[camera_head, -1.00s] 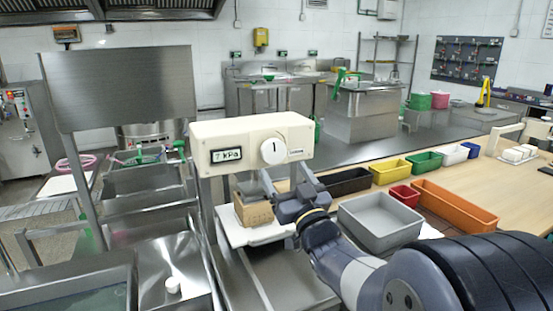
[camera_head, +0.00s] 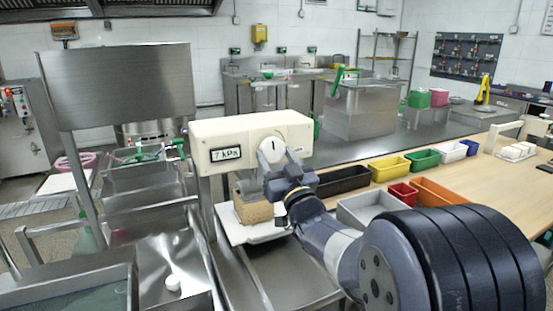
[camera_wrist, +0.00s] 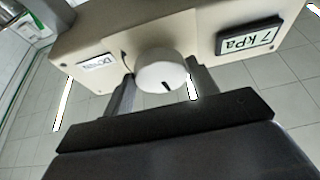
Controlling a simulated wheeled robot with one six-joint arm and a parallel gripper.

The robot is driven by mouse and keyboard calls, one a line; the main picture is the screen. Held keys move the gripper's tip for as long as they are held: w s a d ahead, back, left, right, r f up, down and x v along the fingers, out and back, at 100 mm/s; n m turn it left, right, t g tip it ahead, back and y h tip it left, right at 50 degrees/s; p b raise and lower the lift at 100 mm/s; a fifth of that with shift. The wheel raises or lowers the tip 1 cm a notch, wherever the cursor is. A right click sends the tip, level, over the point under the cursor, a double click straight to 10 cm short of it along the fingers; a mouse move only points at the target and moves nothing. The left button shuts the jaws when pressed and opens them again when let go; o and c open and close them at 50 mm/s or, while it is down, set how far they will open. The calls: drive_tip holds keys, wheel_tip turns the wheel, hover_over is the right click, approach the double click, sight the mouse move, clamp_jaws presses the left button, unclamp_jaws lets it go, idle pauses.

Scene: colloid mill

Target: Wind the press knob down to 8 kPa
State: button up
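The press has a cream head (camera_head: 240,130) with a round white knob (camera_head: 271,146) on its front; the knob's dark mark points about straight up in the head view. The display (camera_head: 225,154) left of the knob reads 7 kPa, and it also shows in the wrist view (camera_wrist: 249,39). My gripper (camera_head: 274,161) is at the knob from the front and below. In the wrist view my gripper (camera_wrist: 162,76) is open, with one finger on each side of the knob (camera_wrist: 161,71). A gap shows between the left finger and the knob; contact on the right is unclear.
A tan block (camera_head: 253,210) sits on the white base under the press head. A grey tray (camera_head: 362,207) and several coloured bins, including a yellow bin (camera_head: 390,169), stand right of the press. A metal panel (camera_head: 118,87) stands at the left.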

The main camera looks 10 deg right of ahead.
drive_tip(key=c, duration=0.4)
drive_tip(key=shift+a+f+m+b, duration=0.1)
drive_tip(key=shift+f+m+b, duration=0.1)
drive_tip(key=shift+m+b, duration=0.55)
drive_tip(key=shift+c, duration=0.2)
drive_tip(key=shift+r+m+h+b, duration=0.2)
drive_tip(key=shift+m+h+b, duration=0.5)
drive_tip(key=shift+m, duration=0.15)
drive_tip(key=o, duration=1)
drive_tip(key=b+v, duration=0.1)
drive_tip(key=v, duration=1)
drive_tip(key=shift+w+f, duration=0.1)
